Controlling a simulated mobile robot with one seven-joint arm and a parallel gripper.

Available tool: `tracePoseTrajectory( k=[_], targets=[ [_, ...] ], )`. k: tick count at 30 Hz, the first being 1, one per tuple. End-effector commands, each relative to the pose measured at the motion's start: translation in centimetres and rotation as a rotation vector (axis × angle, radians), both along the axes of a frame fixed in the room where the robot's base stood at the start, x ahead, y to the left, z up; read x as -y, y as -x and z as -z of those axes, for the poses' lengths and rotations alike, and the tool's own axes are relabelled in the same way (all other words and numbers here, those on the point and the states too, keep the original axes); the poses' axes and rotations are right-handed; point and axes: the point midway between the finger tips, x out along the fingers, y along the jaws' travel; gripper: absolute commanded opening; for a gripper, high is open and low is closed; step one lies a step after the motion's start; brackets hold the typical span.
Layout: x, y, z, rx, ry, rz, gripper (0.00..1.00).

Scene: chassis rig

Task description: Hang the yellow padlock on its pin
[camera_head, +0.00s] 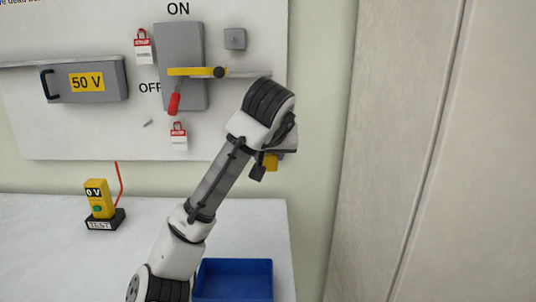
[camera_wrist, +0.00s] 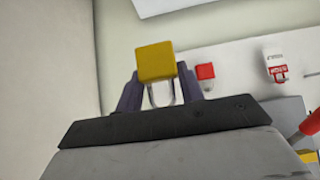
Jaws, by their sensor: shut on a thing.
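The yellow padlock (camera_head: 270,161) is in my gripper, in front of the board's lower right edge. In the wrist view the yellow padlock (camera_wrist: 156,60) is between the two dark fingers of my gripper (camera_wrist: 157,88), with its metal shackle towards the palm. My gripper (camera_head: 264,168) is shut on it and partly hidden by my wrist in the head view. A small grey pin (camera_head: 148,123) sticks out of the board below the OFF label. I cannot tell whether it is the padlock's own pin. The padlock appears clear of the board.
A grey switch box (camera_head: 193,95) carries a red-handled lever (camera_head: 174,104) and a yellow bar (camera_head: 190,71). Red-and-white tags (camera_head: 179,136) hang nearby. A yellow tester (camera_head: 99,200) and a blue tray (camera_head: 235,278) stand on the white table (camera_head: 50,255).

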Motion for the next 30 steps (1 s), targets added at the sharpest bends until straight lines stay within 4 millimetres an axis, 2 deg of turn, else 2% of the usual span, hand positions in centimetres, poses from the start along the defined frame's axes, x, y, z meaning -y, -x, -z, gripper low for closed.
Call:
tracePoseTrajectory(
  k=[30],
  targets=[
    [0.0,-5.0,0.1,0.0,-0.001,-0.001,0.13]
  ],
)
